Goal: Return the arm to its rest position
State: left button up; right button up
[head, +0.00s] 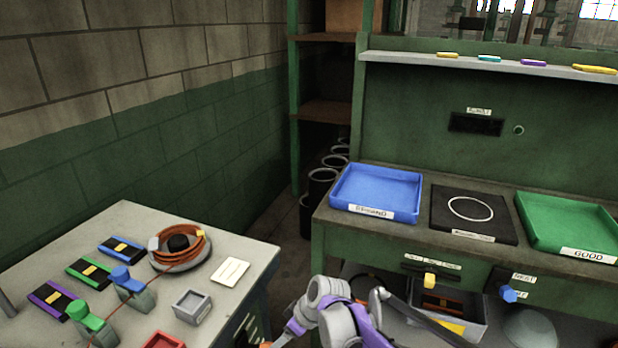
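One of my arms, with grey and purple links, shows at the bottom middle of the head view, in front of the gap between the left table (255,262) and the green workbench (345,240). Its lower end runs down and left out of the frame. No gripper fingers can be made out on it, and whether it holds anything is hidden. My other arm is not seen.
The left table holds a coil of brown hose (190,255), a grey box (192,306), a red tray (163,340) and green and blue clamps. The workbench holds a blue tray (345,203), a black plate (450,222) and a green tray (530,232).

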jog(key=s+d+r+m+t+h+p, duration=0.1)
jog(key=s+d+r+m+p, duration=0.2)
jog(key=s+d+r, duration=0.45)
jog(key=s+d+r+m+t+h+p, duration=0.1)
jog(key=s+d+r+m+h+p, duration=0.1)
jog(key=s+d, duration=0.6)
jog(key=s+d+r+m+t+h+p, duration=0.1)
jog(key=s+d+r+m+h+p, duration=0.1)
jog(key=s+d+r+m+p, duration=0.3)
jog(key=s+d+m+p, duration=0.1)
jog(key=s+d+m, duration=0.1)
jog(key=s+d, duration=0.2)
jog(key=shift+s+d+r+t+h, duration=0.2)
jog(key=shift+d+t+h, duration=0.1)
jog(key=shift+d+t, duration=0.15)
